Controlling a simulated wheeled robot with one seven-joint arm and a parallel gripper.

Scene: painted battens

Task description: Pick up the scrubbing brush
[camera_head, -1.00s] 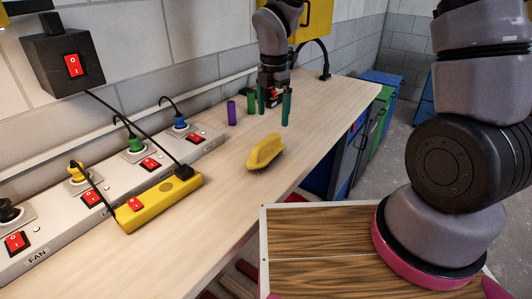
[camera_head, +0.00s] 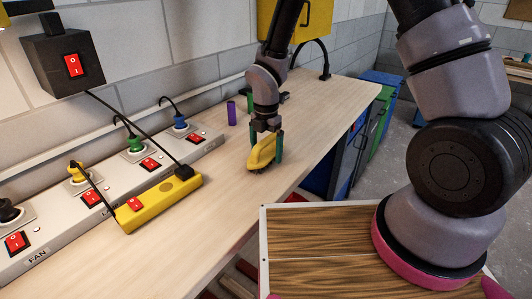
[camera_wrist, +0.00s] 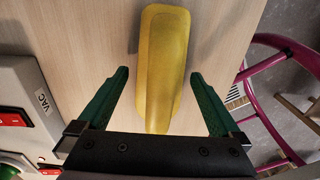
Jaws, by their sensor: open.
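The scrubbing brush (camera_head: 260,153) is yellow and lies on the wooden worktop, its long side running away from me. In the wrist view the brush (camera_wrist: 163,62) lies lengthwise between the two green fingers. My gripper (camera_head: 266,155) is above the worktop at the brush, with a finger on each side of it. In the wrist view my gripper (camera_wrist: 158,74) is open, with gaps between both fingers and the brush. I cannot tell the exact height of the fingertips. The brush's bristles are mostly hidden beneath it.
A yellow switch box (camera_head: 160,203) and a grey socket strip (camera_head: 75,225) with plugs and red switches lie left of the brush. A purple cylinder (camera_head: 231,112) stands behind. The worktop's right edge is close to the brush. The front worktop is clear.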

